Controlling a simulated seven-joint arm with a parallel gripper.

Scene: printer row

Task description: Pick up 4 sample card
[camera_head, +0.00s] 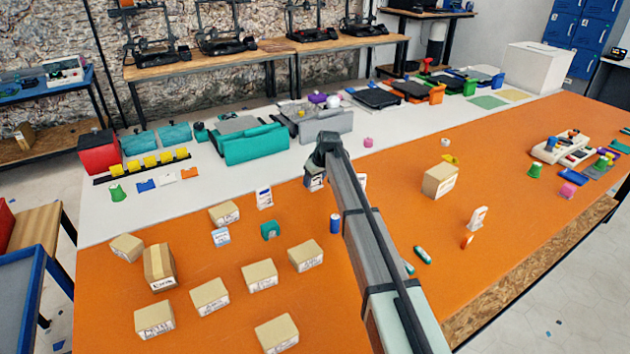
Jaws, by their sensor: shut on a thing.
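My gripper (316,174) hangs from the end of my arm near the middle, over the far edge of the orange surface. It is shut on a small white and dark sample card (315,184), mostly hidden by the gripper. A white and blue card (264,198) stands upright to its left. Another white and blue card (221,237) stands further left and nearer. A white card (362,181) shows partly behind my arm, on its right. A white card with an orange mark (478,217) stands at the right.
Several cardboard boxes (209,297) cover the front left of the orange table (400,330). A teal block (270,230) and a blue cylinder (334,223) stand near the arm. One box (440,181) is right of it.

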